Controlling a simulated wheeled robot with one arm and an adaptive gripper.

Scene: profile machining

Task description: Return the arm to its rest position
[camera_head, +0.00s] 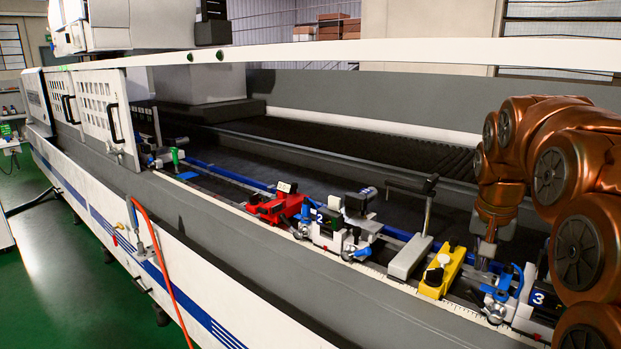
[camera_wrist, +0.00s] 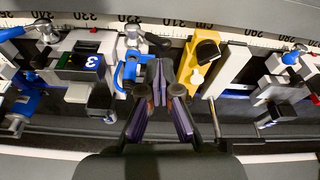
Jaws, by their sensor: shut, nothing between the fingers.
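My copper-coloured arm is at the right of the head view, bent over the machine bed. My gripper (camera_head: 487,258) points down between the yellow block (camera_head: 442,272) and the clamp marked 3 (camera_head: 530,300). In the wrist view my gripper (camera_wrist: 161,72) has its fingertips together with nothing between them. There the yellow block (camera_wrist: 201,65) is just right of the fingertips and the clamp marked 3 (camera_wrist: 88,62) is to their left. Whether the fingers touch either cannot be told.
A grey stop with a raised bar (camera_head: 408,256), the clamp marked 2 (camera_head: 325,230) and a red block (camera_head: 275,205) line the rail to the left. A white beam (camera_head: 400,52) crosses above the bed. The dark bed behind the rail is mostly clear.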

